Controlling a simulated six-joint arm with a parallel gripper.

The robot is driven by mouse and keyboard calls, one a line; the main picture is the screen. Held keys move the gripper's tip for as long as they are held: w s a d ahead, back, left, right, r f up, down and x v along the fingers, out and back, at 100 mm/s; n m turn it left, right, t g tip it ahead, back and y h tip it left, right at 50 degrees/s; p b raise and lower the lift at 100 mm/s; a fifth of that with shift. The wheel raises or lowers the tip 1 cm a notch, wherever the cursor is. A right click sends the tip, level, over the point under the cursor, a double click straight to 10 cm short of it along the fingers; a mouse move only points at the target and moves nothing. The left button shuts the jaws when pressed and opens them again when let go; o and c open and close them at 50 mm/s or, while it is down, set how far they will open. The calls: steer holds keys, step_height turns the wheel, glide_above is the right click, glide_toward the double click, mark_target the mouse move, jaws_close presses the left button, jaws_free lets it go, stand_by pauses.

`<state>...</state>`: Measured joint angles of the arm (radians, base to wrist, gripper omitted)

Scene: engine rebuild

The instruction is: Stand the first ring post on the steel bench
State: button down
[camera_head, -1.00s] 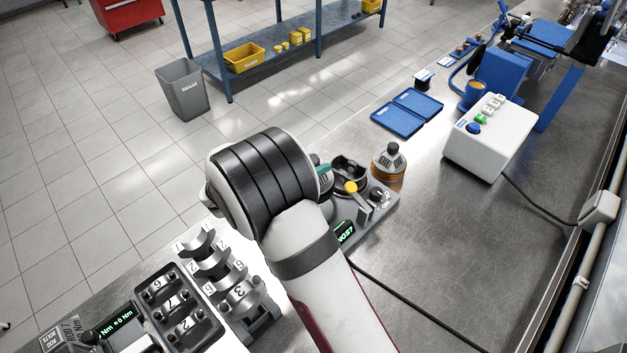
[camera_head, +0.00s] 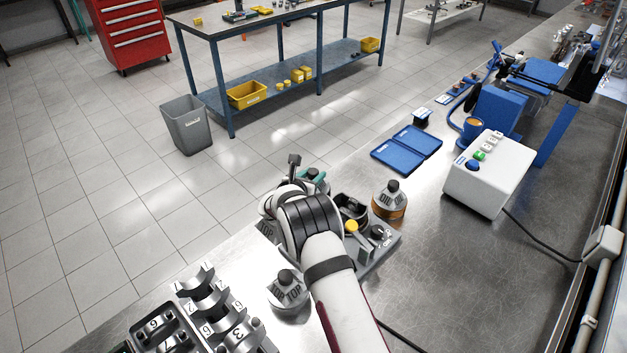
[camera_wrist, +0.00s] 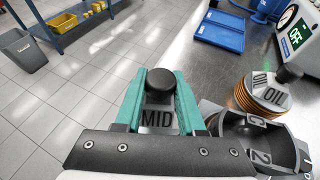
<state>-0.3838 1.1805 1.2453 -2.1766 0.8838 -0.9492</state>
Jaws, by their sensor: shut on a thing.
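My gripper (camera_wrist: 158,100), with teal fingers, is shut on the grey post marked MID (camera_wrist: 157,119), around its black knob, in the wrist view. In the head view my arm largely hides this post, and the teal fingers (camera_head: 317,175) show beyond the wrist. I cannot tell whether its base touches anything. The post marked TOP (camera_head: 288,294) stands upright on the steel bench (camera_head: 460,270), left of my forearm. The post marked OIL (camera_head: 391,203), with an orange-brown coil below its label, stands at the right; it also shows in the wrist view (camera_wrist: 266,92).
A grey station (camera_head: 378,246) with a black cup and yellow knob lies right of my wrist. Numbered bearing caps (camera_head: 222,318) stand front left. Blue trays (camera_head: 407,148) and a white control box (camera_head: 488,180) are farther right. Bare bench lies right of the station; floor lies beyond the left edge.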

steer(key=shift+f, duration=0.65)
steer(key=shift+f, duration=0.1)
steer(key=c, duration=0.5)
jaws_free()
